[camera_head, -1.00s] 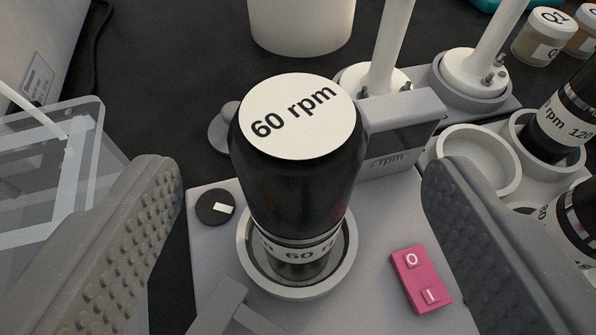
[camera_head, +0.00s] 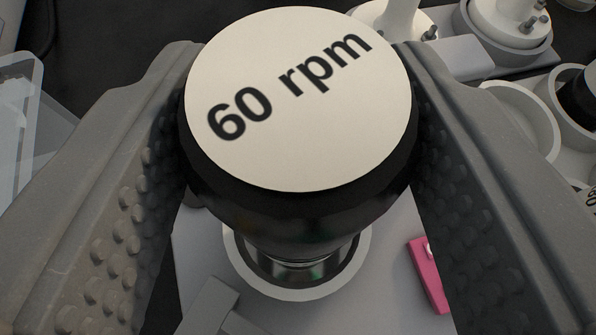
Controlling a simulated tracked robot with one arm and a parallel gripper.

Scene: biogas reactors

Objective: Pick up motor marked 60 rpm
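The black motor with the white "60 rpm" top (camera_head: 290,100) stands close below the camera. It is roughly upright over a pale ring holder (camera_head: 235,285). My gripper (camera_head: 300,150) has one studded finger on each side of the motor. Both fingers meet the motor's dark sides with no clear gap, so it looks shut on the motor. The exact contact areas are hidden by the motor. The motor's lower end is mostly hidden, and I cannot tell whether it sits fully in the holder.
A pink switch (camera_head: 428,272) lies at the right of the grey base. Pale cup holders (camera_head: 520,110) stand to the right, with another dark motor (camera_head: 578,100) at the edge. White posts on round bases (camera_head: 508,25) stand behind. A clear box (camera_head: 15,125) is at the left.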

